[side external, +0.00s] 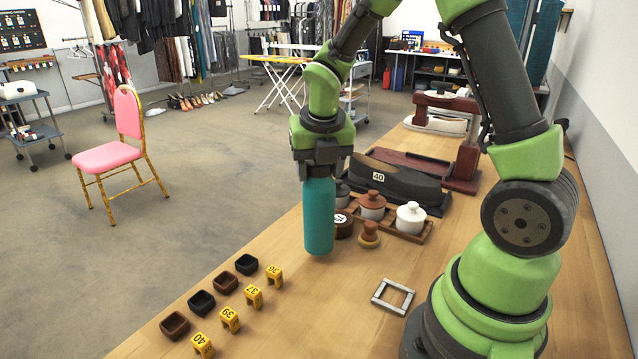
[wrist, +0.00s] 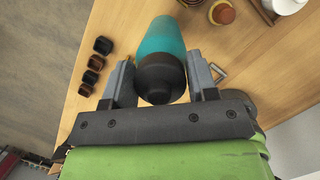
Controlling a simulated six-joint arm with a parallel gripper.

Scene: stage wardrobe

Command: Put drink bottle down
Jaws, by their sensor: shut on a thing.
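The drink bottle (side external: 319,217) is teal and stands upright under my gripper in the side external view. My gripper (side external: 319,172) is shut on its upper end. The bottle's base appears at or close to the wooden table top; I cannot tell whether it touches. In the wrist view the bottle (wrist: 163,45) points away from the camera, its dark cap (wrist: 161,78) between the two fingers of my gripper (wrist: 161,82). The bottle's top is hidden by the gripper in the side external view.
Small dark boxes (side external: 201,303) and yellow number tags (side external: 229,319) stand left of the bottle, nearer the camera. A grey square frame (side external: 393,297) lies to the right. Lidded pots (side external: 410,217) on a wooden tray and a wooden knob (side external: 369,235) stand close behind. The table between is bare.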

